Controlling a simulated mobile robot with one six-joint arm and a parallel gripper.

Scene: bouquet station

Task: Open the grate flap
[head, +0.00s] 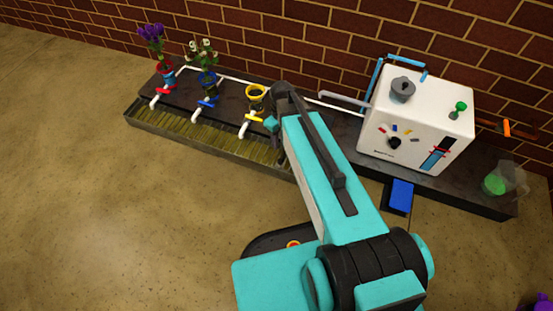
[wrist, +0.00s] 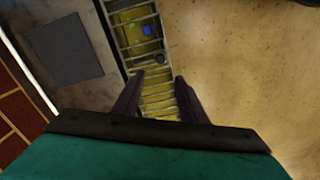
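The grate (head: 205,141) is a long barred strip along the front of the dark station, over a yellowish trough. It also shows in the wrist view, running down the middle (wrist: 130,22). A small dark round knob (wrist: 160,58) sits on or beside its bars there, and a blue piece (wrist: 148,29) shows among them. I cannot clearly make out the flap's outline or whether it is raised. My gripper (wrist: 157,80) is open and empty, its two fingers apart above the grate and pointing toward the knob. In the head view my arm hides part of the grate's right end.
Yellow (head: 255,93), blue (head: 207,102) and red (head: 165,75) holders stand behind the grate with white taps; the last two hold flowers. A white machine (head: 420,118) stands at right, with a blue pedal (head: 401,195) in front.

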